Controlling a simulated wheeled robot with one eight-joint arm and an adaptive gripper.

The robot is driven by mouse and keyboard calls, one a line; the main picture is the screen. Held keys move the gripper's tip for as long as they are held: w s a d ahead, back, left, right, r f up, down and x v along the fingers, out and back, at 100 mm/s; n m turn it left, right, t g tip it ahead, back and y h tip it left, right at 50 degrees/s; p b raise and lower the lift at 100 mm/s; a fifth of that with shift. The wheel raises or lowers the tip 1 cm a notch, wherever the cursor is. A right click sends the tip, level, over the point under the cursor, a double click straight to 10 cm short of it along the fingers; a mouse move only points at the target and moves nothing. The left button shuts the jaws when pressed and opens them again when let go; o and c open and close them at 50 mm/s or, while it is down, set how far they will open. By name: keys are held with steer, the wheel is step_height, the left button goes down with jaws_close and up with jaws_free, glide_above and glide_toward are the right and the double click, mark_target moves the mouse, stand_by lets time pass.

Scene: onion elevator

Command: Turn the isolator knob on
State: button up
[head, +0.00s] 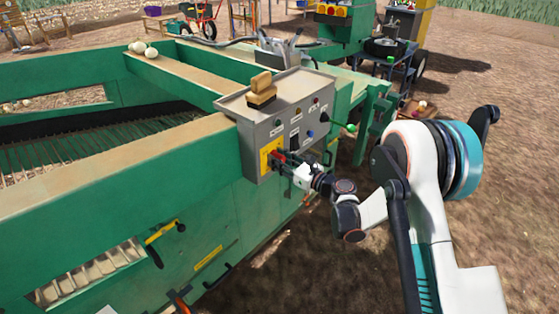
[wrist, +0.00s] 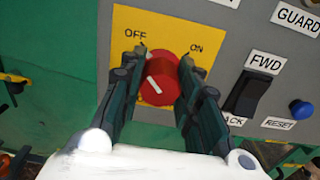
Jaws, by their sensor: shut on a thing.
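The red isolator knob (wrist: 164,78) sits on a yellow plate (wrist: 126,22) marked OFF at upper left and ON at upper right. The white line on the knob slants from upper left to lower right, its upper end toward the OFF side. My gripper (wrist: 163,58) is shut on the knob, with one dark finger on its left and one on its right. In the head view my gripper (head: 283,164) reaches the grey control box (head: 257,132) from the right, and the knob is mostly hidden there by the fingers.
A black FWD/BACK rocker switch (wrist: 245,94) and a blue RESET button (wrist: 301,109) are close to the right of the knob. The green machine frame (head: 180,190) spreads left; bare soil lies right.

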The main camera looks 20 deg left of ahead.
steer(key=shift+m, duration=0.3)
steer(key=m+b, duration=0.1)
steer(key=m, duration=0.2)
steer(key=shift+m, duration=0.4)
steer(key=m, duration=0.4)
steer(key=shift+m+b, duration=0.3)
steer(key=shift+b, duration=0.05)
steer(key=m, duration=0.8)
steer(key=shift+m, duration=0.6)
steer(key=o, duration=1.1)
steer(key=shift+c, duration=0.2)
